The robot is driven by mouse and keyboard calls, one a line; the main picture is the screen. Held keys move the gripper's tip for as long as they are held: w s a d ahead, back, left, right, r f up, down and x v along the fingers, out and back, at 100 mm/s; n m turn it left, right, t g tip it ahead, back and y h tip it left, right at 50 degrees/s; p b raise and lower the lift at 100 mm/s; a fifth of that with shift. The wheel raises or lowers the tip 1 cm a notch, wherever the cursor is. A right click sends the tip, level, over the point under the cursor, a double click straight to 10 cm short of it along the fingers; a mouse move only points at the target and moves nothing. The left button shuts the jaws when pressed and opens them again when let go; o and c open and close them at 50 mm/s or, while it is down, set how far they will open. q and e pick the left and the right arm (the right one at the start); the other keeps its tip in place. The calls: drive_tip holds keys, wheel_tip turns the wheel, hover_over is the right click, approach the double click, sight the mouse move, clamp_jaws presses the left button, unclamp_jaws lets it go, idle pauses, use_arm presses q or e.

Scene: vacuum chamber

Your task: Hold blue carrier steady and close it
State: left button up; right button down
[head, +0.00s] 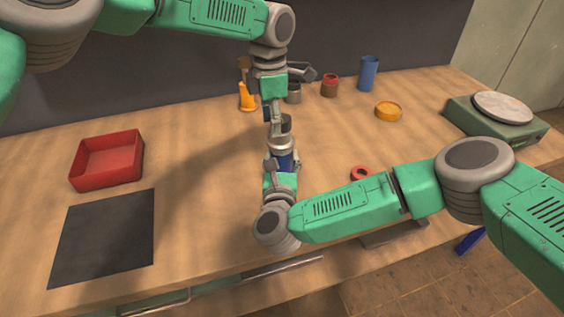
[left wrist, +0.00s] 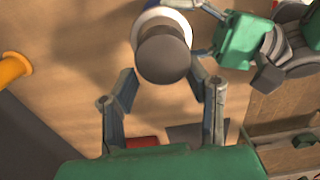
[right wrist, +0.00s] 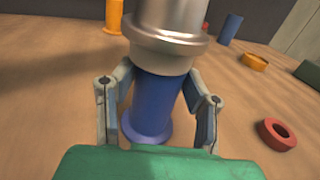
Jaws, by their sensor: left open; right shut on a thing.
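The blue carrier (head: 285,161) stands upright in the middle of the table, with a blue flange at its foot in the right wrist view (right wrist: 155,100). A wide silver metal collar (right wrist: 168,30) sits at its upper end above a beige ring. My right gripper (head: 283,166) is shut around the blue body, a finger on each side. My left gripper (head: 276,117) is above, pointing down and open. In the left wrist view, a dark grey round top (left wrist: 163,55) lies just beyond and partly between its fingertips. I cannot tell whether they touch it.
A red tray (head: 107,160) and black mat (head: 103,237) lie left. An orange cone-like piece (head: 247,97), brown jar (head: 330,86), blue cylinder (head: 368,73) and yellow ring (head: 388,111) stand behind. A red ring (head: 361,174) and a scale (head: 497,118) are right.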

use_arm(q)
drive_tip(key=shift+d, duration=0.15)
clamp_jaws()
use_arm(e)
drive_tip(key=shift+d, duration=0.25)
use_arm(q)
drive_tip(key=shift+w+d+r, duration=0.1)
drive_tip(key=shift+d, duration=0.2)
use_arm(e)
drive_tip(key=shift+d, duration=0.1)
use_arm(q)
drive_tip(key=shift+c, duration=0.5)
unclamp_jaws()
use_arm(e)
drive_tip(key=shift+s+f, duration=0.1)
use_arm(q)
drive_tip(key=shift+a, duration=0.2)
use_arm(e)
drive_tip(key=shift+a, duration=0.5)
drive_tip(key=shift+d, duration=0.35)
use_arm(q)
wheel_tip(320, 180, up, 12)
drive_tip(key=shift+a, duration=0.3)
drive_tip(key=shift+w, duration=0.1)
use_arm(e)
drive_tip(key=c, duration=0.8)
unclamp_jaws()
